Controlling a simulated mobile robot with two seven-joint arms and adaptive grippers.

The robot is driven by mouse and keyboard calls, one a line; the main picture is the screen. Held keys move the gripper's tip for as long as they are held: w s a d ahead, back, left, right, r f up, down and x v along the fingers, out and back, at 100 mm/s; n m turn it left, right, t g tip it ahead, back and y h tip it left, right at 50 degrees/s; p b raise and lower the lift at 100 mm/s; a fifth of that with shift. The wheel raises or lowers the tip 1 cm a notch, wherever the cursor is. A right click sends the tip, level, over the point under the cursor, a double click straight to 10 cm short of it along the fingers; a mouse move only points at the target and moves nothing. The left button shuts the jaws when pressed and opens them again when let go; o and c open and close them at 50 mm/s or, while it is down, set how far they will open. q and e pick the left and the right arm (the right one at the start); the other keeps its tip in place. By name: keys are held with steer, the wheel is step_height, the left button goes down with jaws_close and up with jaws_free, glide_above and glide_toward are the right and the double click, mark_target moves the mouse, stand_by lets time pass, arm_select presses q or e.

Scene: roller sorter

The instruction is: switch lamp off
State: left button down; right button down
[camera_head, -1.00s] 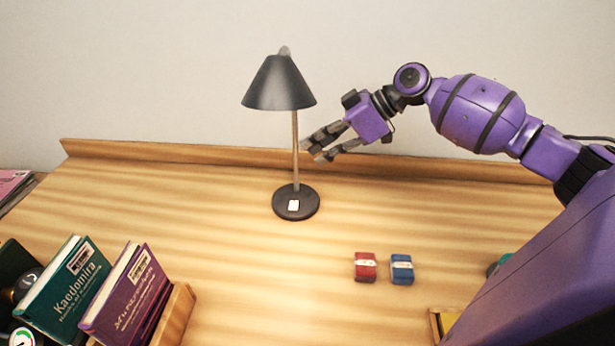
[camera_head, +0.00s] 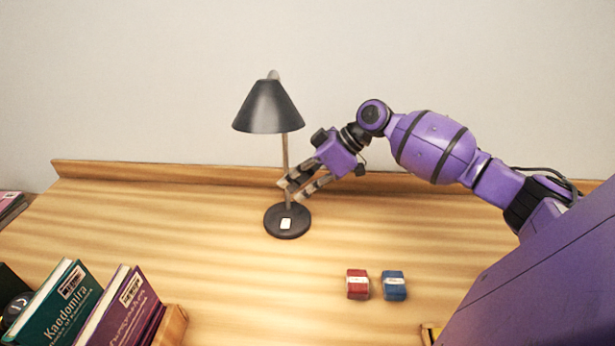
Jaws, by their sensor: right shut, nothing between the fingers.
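A black desk lamp (camera_head: 268,108) stands upright toward the back of the wooden desk. Its cone shade tops a thin pole, and its round black base (camera_head: 287,232) carries a small white switch (camera_head: 285,223). I cannot tell from this view whether the bulb is lit. My right gripper (camera_head: 291,190) reaches in from the right, angled down and left. It is shut and empty. Its fingertips are close to the lower pole, above the base and switch in the picture. I cannot tell whether they touch the pole. My left gripper is not in view.
A red block (camera_head: 357,284) and a blue block (camera_head: 394,286) sit side by side at front right. A green book (camera_head: 52,302) and a purple book (camera_head: 120,312) stand at front left. A raised ledge (camera_head: 160,175) runs along the back. The desk left of the lamp is clear.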

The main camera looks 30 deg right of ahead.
mark_target(287, 222)
steer(key=x, duration=0.3)
steer(key=shift+w+a+f, duration=0.15)
steer(key=shift+w+a, duration=0.05)
steer(key=shift+a, duration=0.1)
step_height(287, 222, down, 3)
steer(key=shift+s+a+r+p, duration=0.1)
steer(key=shift+s+r+p, duration=0.1)
steer(key=shift+p, duration=0.1)
steer(key=shift+s+f, duration=0.1)
steer(key=shift+f, duration=0.65)
